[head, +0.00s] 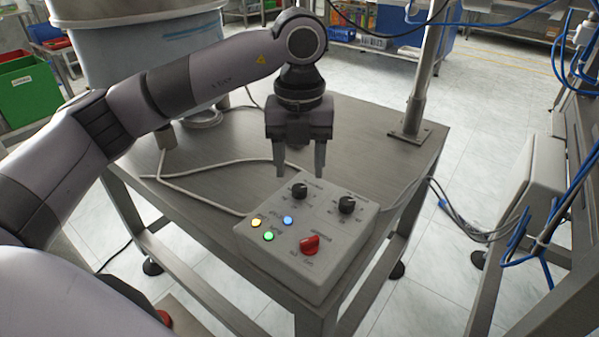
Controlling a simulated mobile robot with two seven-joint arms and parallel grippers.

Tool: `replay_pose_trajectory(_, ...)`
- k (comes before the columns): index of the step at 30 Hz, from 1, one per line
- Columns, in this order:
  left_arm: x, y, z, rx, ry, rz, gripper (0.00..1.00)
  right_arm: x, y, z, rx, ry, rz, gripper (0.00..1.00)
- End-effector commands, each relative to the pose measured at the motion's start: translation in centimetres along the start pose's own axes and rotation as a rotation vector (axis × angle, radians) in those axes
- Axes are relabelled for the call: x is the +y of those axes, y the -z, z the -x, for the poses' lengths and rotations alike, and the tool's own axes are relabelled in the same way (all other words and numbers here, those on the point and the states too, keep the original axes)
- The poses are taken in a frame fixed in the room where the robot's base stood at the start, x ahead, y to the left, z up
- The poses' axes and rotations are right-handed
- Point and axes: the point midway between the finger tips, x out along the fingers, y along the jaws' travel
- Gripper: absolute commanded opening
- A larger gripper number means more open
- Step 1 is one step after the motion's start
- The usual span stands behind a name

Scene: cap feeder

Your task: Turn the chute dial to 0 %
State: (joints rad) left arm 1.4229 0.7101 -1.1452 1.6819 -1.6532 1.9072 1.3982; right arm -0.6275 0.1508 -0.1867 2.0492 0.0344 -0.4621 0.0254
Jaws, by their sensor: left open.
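A grey control box (308,238) sits on the near corner of the metal table. It has two black dials on top: a left dial (299,191) and a right dial (347,204). Their printed labels are too small to read, so I cannot tell which is the chute dial or what either is set to. My left gripper (299,172) points down with its fingers apart and empty. It appears just above and behind the left dial, and I see no contact. My right gripper is out of view.
The box also carries a red rotary switch (310,244) and yellow, blue and green lit buttons. A metal post (424,80) stands at the table's back right corner. A grey cable (200,192) runs over the table (220,160). A large pale bowl (140,45) is behind my left arm.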

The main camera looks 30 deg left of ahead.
Motion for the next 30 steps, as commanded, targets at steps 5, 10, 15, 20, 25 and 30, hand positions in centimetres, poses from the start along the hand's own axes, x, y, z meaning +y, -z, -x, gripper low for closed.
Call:
replay_pose_trajectory(5,0.0,-0.1,2.6,-0.002,0.002,0.001,0.54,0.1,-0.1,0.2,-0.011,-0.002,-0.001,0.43)
replay_pose_trajectory(10,0.0,0.0,3.4,0.000,0.000,0.001,0.54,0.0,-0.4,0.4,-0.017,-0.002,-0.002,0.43)
replay_pose_trajectory(15,0.0,0.0,3.4,0.000,0.000,0.001,0.54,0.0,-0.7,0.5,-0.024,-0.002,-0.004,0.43)
replay_pose_trajectory(20,0.0,0.0,3.3,0.000,0.001,0.001,0.54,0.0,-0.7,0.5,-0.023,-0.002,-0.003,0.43)
replay_pose_trajectory(25,0.0,0.0,3.3,0.000,0.000,0.001,0.54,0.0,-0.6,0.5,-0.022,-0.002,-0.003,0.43)
replay_pose_trajectory(30,0.0,0.0,3.3,0.000,0.000,0.001,0.54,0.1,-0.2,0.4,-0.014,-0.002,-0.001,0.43)
